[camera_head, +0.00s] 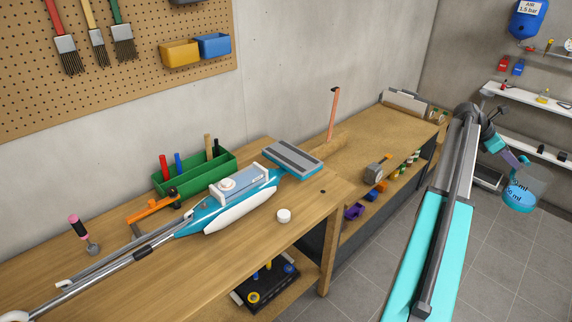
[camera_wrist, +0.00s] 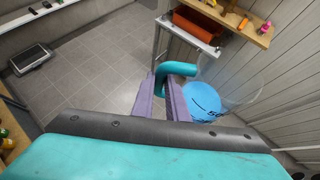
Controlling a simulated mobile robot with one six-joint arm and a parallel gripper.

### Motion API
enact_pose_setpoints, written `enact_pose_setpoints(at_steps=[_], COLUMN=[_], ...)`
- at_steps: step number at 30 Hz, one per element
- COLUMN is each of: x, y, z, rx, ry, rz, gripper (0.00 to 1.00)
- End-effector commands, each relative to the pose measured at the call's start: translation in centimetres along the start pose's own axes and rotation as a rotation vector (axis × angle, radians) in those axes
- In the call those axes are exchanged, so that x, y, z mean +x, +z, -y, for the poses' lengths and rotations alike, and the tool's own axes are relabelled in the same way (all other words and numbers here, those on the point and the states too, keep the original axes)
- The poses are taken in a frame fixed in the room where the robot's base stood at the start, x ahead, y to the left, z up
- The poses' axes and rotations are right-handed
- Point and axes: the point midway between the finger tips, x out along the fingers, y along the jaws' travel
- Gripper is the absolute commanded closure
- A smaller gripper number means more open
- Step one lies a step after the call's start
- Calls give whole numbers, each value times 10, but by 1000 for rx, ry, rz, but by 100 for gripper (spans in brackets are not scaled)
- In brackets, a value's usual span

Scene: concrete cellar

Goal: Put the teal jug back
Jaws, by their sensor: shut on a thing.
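The teal jug (camera_head: 519,194) is a clear measuring jug with a teal handle and blue contents. It hangs in the air over the grey floor at the right of the head view. In the wrist view, the jug (camera_wrist: 205,101) is right of centre, and its handle reaches between the purple fingers. My gripper (camera_head: 520,163) is shut on the handle; it also shows in the wrist view (camera_wrist: 164,82). The far side of the jug's body is partly hidden in the head view. The jug looks roughly upright.
White wall shelves (camera_head: 520,95) with small items are at the back right. The wooden workbench (camera_head: 150,270) holds a teal mop-like tool, a green tool box (camera_head: 196,175) and a white puck. The tiled floor is open.

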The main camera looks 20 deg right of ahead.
Motion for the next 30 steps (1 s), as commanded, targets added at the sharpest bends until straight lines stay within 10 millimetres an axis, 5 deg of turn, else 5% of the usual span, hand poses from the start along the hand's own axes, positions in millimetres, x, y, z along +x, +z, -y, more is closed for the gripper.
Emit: enact_pose_setpoints(at_steps=[8, 18, 30], x=[-36, -128, -238], y=[-37, -132, -244], z=[-14, -38, -40], rx=[-36, -130, -244], ry=[53, 189, 355], rz=[2, 5, 9], gripper=[100, 100, 100])
